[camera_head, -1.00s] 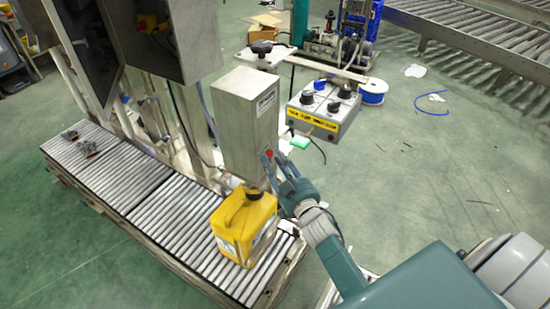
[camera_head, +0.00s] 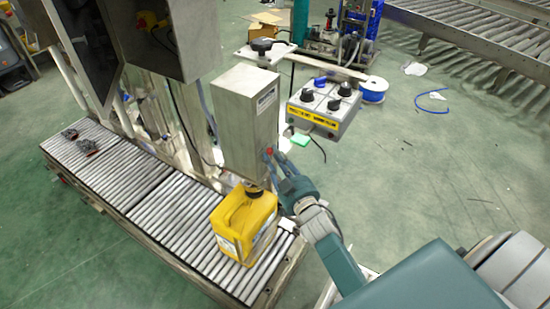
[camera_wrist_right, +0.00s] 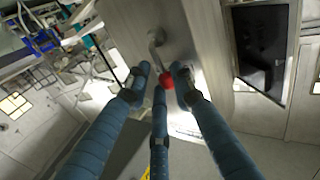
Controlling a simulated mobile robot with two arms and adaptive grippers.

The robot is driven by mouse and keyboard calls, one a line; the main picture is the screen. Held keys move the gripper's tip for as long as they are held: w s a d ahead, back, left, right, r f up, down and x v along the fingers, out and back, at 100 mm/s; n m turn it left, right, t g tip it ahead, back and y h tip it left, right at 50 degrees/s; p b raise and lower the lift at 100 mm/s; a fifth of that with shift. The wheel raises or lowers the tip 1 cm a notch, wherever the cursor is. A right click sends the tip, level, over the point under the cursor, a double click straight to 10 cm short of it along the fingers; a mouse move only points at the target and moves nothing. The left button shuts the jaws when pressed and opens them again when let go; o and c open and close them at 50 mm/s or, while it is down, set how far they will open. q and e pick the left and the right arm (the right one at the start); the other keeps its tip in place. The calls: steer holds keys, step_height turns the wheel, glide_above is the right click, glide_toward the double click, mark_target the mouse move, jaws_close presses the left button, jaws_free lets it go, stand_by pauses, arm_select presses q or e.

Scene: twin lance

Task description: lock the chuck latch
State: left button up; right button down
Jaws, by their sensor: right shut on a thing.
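The chuck latch is a small metal lever (camera_wrist_right: 155,42) with a red knob (camera_wrist_right: 167,80), on the side of a tall metal box (camera_head: 245,125) above the roller conveyor. The red knob also shows in the head view (camera_head: 269,150). My right gripper (camera_wrist_right: 162,84) is shut on the red knob, with its three blue fingers around it. In the head view my right gripper (camera_head: 270,156) reaches the box from the lower right and partly hides the latch. My left gripper is not in view.
A yellow jug (camera_head: 243,222) stands on the conveyor (camera_head: 165,205) just below the box, close to my right gripper. A control box (camera_head: 325,108) with knobs and a blue spool (camera_head: 373,90) are behind. The green floor at the right is open.

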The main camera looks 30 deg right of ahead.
steer(key=shift+s+a+f+n+b, duration=0.15)
steer(key=shift+f+n+b, duration=0.15)
steer(key=shift+b, duration=0.55)
steer(key=shift+s+a+f+n+t+y+b, duration=0.2)
steer(key=shift+n+t+b, duration=0.5)
steer(key=shift+b, duration=0.9)
steer(key=shift+s+a+f+n+t+y+b, duration=0.15)
steer(key=shift+a+n+t+b, duration=0.15)
steer(key=shift+n+b, duration=1.05)
steer(key=shift+a+f+n+t+y+b, duration=0.15)
steer(key=shift+n+t+b, duration=0.45)
steer(key=shift+b, duration=1.25)
steer(key=shift+a+r, duration=0.1)
steer(key=c, duration=1.7)
jaws_free()
steer(key=shift+c, duration=0.2)
steer(key=shift+s+r, duration=0.1)
steer(key=v, duration=1.2)
